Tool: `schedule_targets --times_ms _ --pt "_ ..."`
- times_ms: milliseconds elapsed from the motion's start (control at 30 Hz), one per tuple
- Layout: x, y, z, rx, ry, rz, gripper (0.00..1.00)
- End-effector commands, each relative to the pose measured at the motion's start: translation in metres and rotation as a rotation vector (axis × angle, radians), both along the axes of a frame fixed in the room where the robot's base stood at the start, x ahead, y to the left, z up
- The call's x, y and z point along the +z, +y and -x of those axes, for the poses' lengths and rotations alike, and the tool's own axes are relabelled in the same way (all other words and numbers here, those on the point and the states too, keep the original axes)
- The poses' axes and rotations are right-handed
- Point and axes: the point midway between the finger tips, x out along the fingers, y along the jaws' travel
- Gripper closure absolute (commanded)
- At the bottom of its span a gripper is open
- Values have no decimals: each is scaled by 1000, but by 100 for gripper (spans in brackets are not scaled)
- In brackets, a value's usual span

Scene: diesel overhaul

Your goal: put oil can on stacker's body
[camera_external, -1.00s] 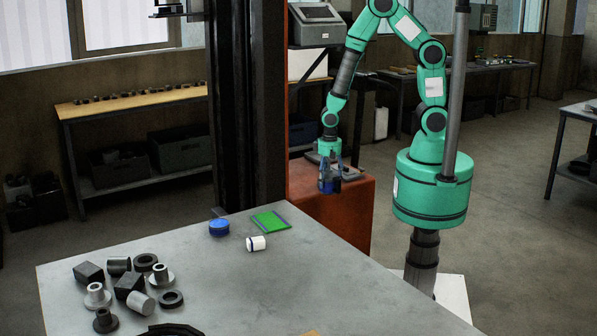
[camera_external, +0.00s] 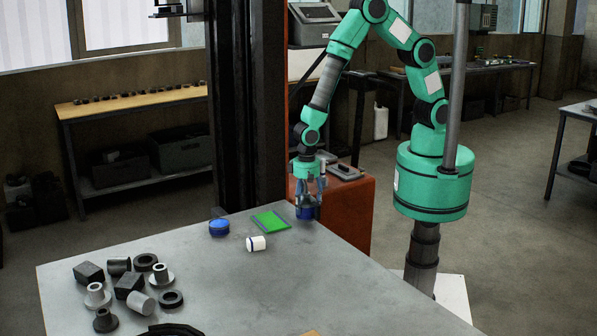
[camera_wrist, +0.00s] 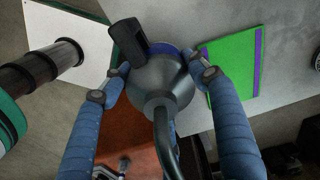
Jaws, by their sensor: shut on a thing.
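My gripper (camera_external: 308,192) is shut on the oil can (camera_wrist: 160,82), with one finger on each side of it. The can is dark grey with a curved spout, a black handle and a blue base; in the external view its blue lower part (camera_external: 306,213) shows below the fingers. It hangs about upright by the far edge of the grey table (camera_external: 250,290); I cannot tell whether it touches the table. The stacker's orange body (camera_external: 350,215) stands just behind and to the right. It also shows below the can in the wrist view (camera_wrist: 130,145).
A green pad (camera_external: 270,221), a blue round tin (camera_external: 219,227) and a white cylinder (camera_external: 256,243) lie on the table left of my gripper. Several dark metal parts (camera_external: 128,284) lie at the table's left. The stacker's dark mast (camera_external: 245,110) rises left of my arm. The table's right half is mostly clear.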

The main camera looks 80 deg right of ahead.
Motion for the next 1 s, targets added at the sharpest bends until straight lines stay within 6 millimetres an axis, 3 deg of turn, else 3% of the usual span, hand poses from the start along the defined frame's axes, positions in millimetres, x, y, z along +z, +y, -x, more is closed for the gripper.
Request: schedule_targets --times_ms 33,367,600,800,1000 --pt "3 18 2 8 0 -1 90" --pt "11 123 26 31 -2 -1 90" --pt "19 195 56 47 0 -1 90" --pt "24 236 77 54 0 -1 90" --pt "25 253 88 57 0 0 90"
